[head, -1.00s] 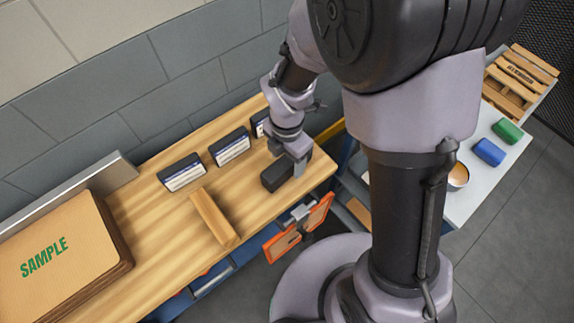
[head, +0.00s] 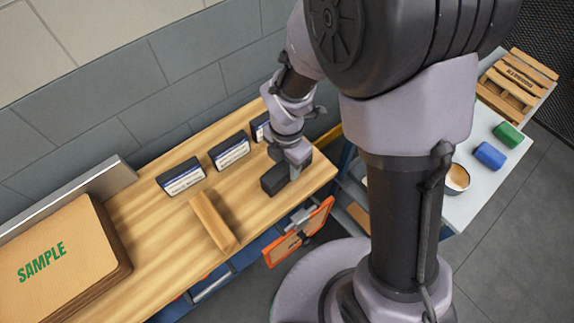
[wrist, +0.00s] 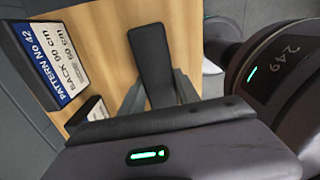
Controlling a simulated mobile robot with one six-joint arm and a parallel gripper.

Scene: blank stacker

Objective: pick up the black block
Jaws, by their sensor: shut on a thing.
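The black block (head: 273,182) is a dark oblong piece at the right end of the wooden workbench. In the wrist view the black block (wrist: 152,60) stretches away from me between the two fingers. My gripper (head: 293,172) points down over the block and is shut on it. In the wrist view my gripper (wrist: 160,95) has a finger on each side of the near part of the block. The block appears to be at bench level; I cannot tell if there is a gap under it.
Dark label blocks (head: 181,177) stand in a row along the back of the bench (head: 150,222). A wooden bar (head: 214,220) lies left of my gripper. A SAMPLE stack (head: 60,250) fills the left end. A side table (head: 462,205) with blue (head: 490,155) and green blocks (head: 507,135) stands right.

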